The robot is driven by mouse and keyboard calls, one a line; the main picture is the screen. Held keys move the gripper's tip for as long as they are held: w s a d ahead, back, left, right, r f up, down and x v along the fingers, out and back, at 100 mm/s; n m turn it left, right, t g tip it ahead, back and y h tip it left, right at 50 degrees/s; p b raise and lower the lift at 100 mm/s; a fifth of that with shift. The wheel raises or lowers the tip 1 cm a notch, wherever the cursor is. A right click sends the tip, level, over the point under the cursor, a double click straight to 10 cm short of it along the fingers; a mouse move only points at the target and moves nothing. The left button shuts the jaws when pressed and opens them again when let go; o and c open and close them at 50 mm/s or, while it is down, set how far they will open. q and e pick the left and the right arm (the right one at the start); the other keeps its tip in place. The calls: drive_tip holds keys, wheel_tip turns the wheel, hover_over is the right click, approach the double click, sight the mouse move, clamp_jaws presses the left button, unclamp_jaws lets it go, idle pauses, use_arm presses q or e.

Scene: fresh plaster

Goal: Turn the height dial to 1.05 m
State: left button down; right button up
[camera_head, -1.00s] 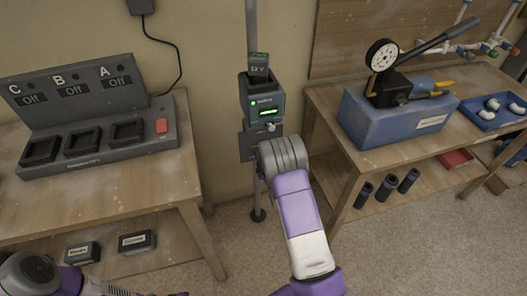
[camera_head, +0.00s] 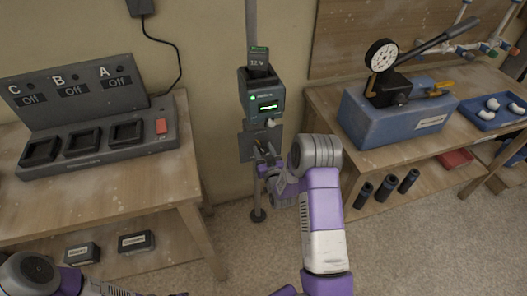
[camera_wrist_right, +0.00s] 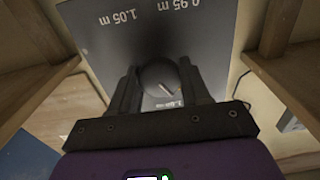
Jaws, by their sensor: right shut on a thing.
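The height dial (camera_wrist_right: 158,76) is a dark round knob with a pale pointer line, on a grey plate (camera_wrist_right: 215,50). In the right wrist view the pointer slants to the lower right. The labels "1.05 m" (camera_wrist_right: 118,17) and "0.95 m" (camera_wrist_right: 181,4) show upside down at the top; another label (camera_wrist_right: 163,103) below the dial is partly hidden. My right gripper (camera_wrist_right: 160,80) is shut on the dial, one finger on each side. In the head view my right gripper (camera_head: 264,158) is at the plate on the pole. My left gripper (camera_head: 120,290) shows only partly at the bottom edge.
A device with a green display (camera_head: 264,103) and a 12 V battery on top sits on the pole above the plate. Left is a bench with a charger (camera_head: 90,155); right is a bench with a blue press (camera_head: 395,122). Bench edges flank the pole.

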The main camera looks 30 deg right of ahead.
drive_tip(key=m, duration=0.4)
drive_tip(key=shift+r+m, duration=0.15)
drive_tip(key=shift+m, duration=0.25)
drive_tip(key=m, duration=0.4)
drive_tip(key=shift+d, duration=0.1)
drive_tip(key=m, duration=0.8)
drive_tip(key=shift+d+m, duration=0.15)
drive_tip(key=shift+m, duration=0.25)
drive_tip(key=m, duration=0.4)
drive_tip(key=shift+f+m, duration=0.2)
drive_tip(key=shift+m, duration=0.1)
drive_tip(key=m, duration=0.4)
drive_tip(key=shift+f, duration=0.1)
drive_tip(key=m, duration=0.4)
drive_tip(key=shift+f, duration=0.1)
drive_tip(key=m, duration=0.4)
drive_tip(key=shift+m, duration=0.4)
drive_tip(key=shift+f, duration=0.1)
